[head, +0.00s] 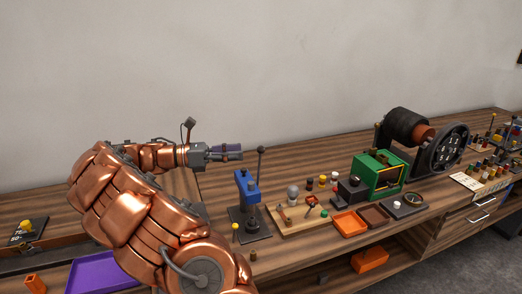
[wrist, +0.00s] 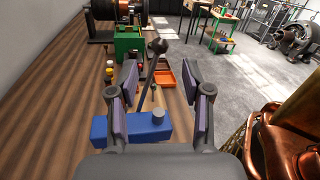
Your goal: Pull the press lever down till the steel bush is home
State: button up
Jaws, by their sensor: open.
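The blue press (head: 247,186) stands on a dark base plate on the bench, right of my arm in the head view. Its dark lever (head: 260,166) stands nearly upright with a round knob on top. In the wrist view the lever (wrist: 150,82) rises from the blue press body (wrist: 130,129), leaning slightly right, between my fingers and nearer the left one. My gripper (wrist: 162,80) is open and empty, its pads apart from each other; in the head view the gripper (head: 228,151) is just left of the lever. I cannot make out the steel bush clearly under the press.
A wooden board (head: 300,219) with small tools lies right of the press, with orange (head: 350,223) and brown trays beyond. A green machine (head: 378,174) and a large belt wheel (head: 449,149) stand farther right. A purple tray (head: 92,272) lies at front left.

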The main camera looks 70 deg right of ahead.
aim_at(261, 152)
jog(key=shift+p+x, duration=1.05)
jog(key=shift+x, duration=2.9)
jog(key=shift+w, duration=0.1)
grip_shut()
